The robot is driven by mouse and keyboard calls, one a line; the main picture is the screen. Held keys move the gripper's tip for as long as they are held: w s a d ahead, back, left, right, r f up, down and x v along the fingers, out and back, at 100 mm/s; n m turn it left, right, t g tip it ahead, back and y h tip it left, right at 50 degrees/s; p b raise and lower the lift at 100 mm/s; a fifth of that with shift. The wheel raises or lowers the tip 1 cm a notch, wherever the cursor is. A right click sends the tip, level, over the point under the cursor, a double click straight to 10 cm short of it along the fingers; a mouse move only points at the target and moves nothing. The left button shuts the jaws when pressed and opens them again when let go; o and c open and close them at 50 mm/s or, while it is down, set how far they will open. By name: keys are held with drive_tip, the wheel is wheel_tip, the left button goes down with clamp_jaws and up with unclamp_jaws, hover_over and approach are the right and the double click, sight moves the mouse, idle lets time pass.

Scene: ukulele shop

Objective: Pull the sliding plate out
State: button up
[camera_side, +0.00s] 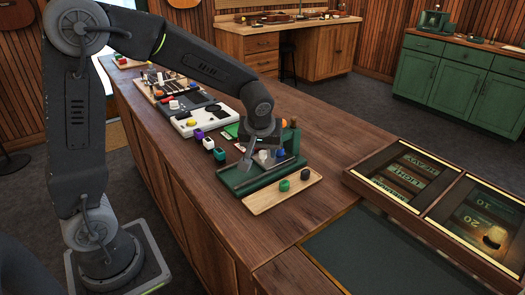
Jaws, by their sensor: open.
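A dark green tray-like fixture (237,182) sits on the wooden counter, with a thin rod or rail along its top. I cannot tell for sure which part of it is the sliding plate. My gripper (246,161) points down over the left part of this fixture, its fingers open. Nothing shows between the fingers. At this size I cannot tell whether they touch the fixture. My wrist hides part of the fixture's back. Small grey and pale pieces (264,156) stand on the fixture just right of my gripper.
A light wooden tray (262,203) with a green and a black knob lies in front of the fixture. White, purple and green small blocks (208,143) and a white box (189,124) stand left. Framed display cases (397,179) are at right. Bare counter (335,150) lies right of the fixture.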

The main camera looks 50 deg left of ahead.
drive_tip(key=shift+w+a+f, duration=0.15)
drive_tip(key=shift+f, duration=0.4)
clamp_jaws()
